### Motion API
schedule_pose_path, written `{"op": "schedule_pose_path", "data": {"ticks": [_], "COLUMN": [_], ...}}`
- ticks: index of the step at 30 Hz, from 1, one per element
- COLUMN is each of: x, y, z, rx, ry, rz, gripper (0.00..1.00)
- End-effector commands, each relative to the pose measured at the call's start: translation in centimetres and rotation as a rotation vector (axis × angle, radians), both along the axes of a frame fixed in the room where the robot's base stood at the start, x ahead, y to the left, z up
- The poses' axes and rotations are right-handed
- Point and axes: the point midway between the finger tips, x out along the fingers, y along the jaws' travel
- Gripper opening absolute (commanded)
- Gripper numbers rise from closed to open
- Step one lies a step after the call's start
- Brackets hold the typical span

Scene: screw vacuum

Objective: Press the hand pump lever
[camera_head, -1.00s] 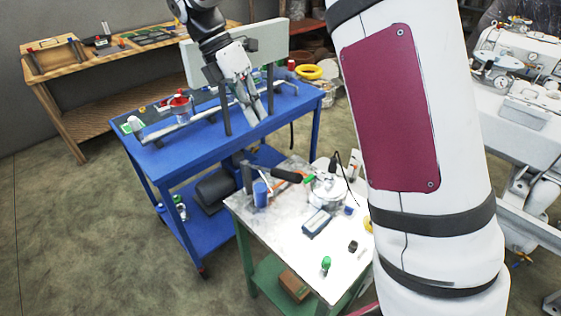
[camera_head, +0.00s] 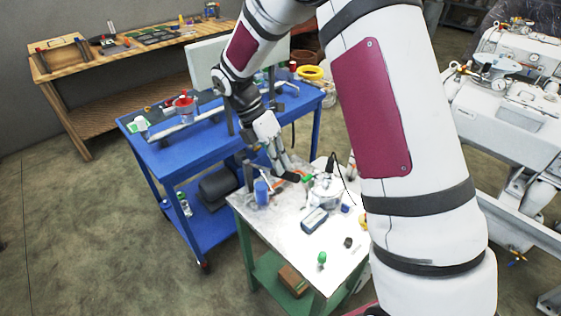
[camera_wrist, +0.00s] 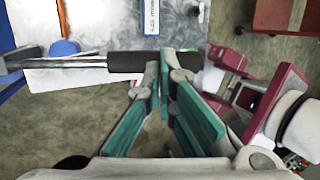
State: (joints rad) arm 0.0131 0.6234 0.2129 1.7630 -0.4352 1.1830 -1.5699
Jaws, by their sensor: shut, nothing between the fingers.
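The hand pump lever shows in the wrist view as a metal rod (camera_wrist: 75,61) with a black cylindrical grip (camera_wrist: 135,61) at its right end, lying across the upper part of the picture. In the head view its black grip (camera_head: 291,177) is partly hidden by my gripper (camera_head: 283,166), above the white-topped table (camera_head: 285,235). In the wrist view my gripper (camera_wrist: 165,70) is shut and empty, its teal-padded fingers pointing at the right end of the grip. The fingertips look very close to the grip; I cannot tell whether they touch it.
A blue cylinder (camera_head: 261,190), a metal pot-like vessel (camera_head: 325,192), a blue box (camera_head: 314,220) and a green-topped item (camera_head: 321,259) stand on the white-topped table. A blue workbench (camera_head: 185,153) adjoins it behind. Open floor (camera_head: 90,240) lies left.

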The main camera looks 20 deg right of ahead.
Motion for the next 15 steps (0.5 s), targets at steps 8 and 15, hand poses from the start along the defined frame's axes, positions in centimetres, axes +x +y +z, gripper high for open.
{"op": "schedule_pose_path", "data": {"ticks": [8,15], "x": [-0.04,-0.34], "y": [-0.08,-0.17], "z": [-0.16,-0.34], "rx": [0.000,0.006], "ry": [0.001,-0.014], "rz": [0.000,0.000], "gripper": [0.00,0.00]}}
